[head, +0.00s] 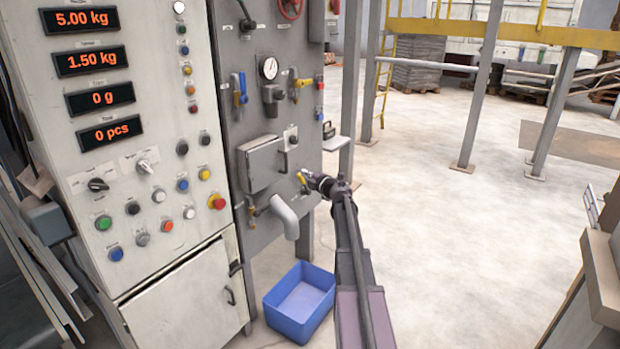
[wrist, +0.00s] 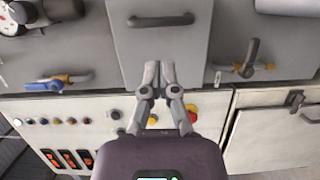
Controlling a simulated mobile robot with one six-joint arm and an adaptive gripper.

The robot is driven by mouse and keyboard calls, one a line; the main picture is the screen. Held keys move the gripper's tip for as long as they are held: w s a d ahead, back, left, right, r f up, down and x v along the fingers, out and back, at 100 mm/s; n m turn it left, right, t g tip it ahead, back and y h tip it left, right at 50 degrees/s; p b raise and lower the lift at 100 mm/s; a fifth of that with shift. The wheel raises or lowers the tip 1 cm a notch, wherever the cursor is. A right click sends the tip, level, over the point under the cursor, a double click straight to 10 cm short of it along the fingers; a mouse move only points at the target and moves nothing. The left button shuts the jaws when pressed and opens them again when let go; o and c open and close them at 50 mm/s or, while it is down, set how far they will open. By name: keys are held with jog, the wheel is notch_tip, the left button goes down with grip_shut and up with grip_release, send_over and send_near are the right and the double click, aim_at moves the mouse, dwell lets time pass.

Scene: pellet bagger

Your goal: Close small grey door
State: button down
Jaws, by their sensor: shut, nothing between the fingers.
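The small grey door (head: 262,166) is on the grey machine panel in the head view, beside the white control cabinet. It stands out from the panel; I cannot tell how far it is open. In the wrist view the grey door (wrist: 125,45) fills the top middle, with a dark bar handle (wrist: 160,20). My gripper (head: 308,178) is to the right of the door in the head view. In the wrist view my gripper (wrist: 159,70) has its fingertips together in front of the door's edge, below the handle. Nothing is between the fingers. Contact with the door cannot be told.
A grey spout pipe (head: 286,218) sticks out below the door, above a blue bin (head: 300,302) on the floor. The white control cabinet (head: 150,215) stands left. The floor (head: 450,240) to the right is open.

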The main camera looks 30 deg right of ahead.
jog(key=w+a, duration=0.1)
jog(key=w, duration=0.8)
jog(key=shift+w, duration=0.2)
jog(key=shift+a+f, duration=0.1)
jog(key=shift+w, duration=0.9)
jog(key=s+d, duration=0.3)
jog(key=s, duration=1.1)
jog(key=shift+r, duration=0.2)
